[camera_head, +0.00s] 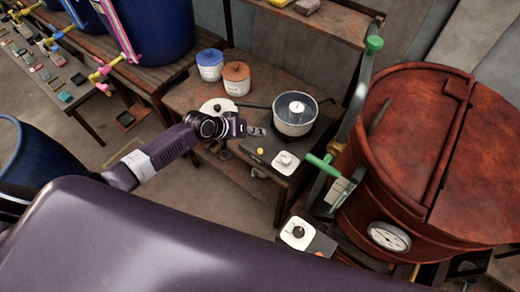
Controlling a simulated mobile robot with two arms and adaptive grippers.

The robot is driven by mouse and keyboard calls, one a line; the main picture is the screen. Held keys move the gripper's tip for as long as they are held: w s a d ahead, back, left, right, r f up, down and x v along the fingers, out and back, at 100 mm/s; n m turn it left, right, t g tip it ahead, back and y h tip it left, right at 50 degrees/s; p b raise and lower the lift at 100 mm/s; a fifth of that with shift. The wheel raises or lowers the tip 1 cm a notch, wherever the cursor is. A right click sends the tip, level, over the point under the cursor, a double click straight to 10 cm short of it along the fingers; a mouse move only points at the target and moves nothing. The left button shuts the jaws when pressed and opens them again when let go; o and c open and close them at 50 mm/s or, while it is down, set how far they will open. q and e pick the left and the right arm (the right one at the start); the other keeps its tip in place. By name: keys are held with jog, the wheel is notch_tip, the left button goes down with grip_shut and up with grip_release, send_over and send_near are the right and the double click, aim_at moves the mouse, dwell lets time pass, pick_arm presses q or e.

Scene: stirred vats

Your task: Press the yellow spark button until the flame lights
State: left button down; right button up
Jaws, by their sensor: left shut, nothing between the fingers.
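The yellow spark button (260,151) is a small round knob on a dark panel (262,160) at the front of the low table. A white dial (285,162) sits to its right on the same panel. My left gripper (262,131) is shut and empty, just beyond the button in the picture and apart from it. A light pot (294,124) stands on the burner behind the panel. No flame shows under the pot. My right gripper is not in view.
A large red-brown vat (410,150) with a green-handled lever (323,165) crowds the right. Blue barrels (150,30) stand at left.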

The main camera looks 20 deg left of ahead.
aim_at(258, 152)
pick_arm(q)
jog(key=shift+f, duration=0.1)
notch_tip(258, 152, down, 8)
jog(key=b, duration=0.7)
jog(key=shift+f+b, duration=0.4)
jog(key=shift+b, duration=0.15)
dwell(0.5)
jog(key=shift+f+b, duration=0.35)
jog(key=shift+f, duration=0.05)
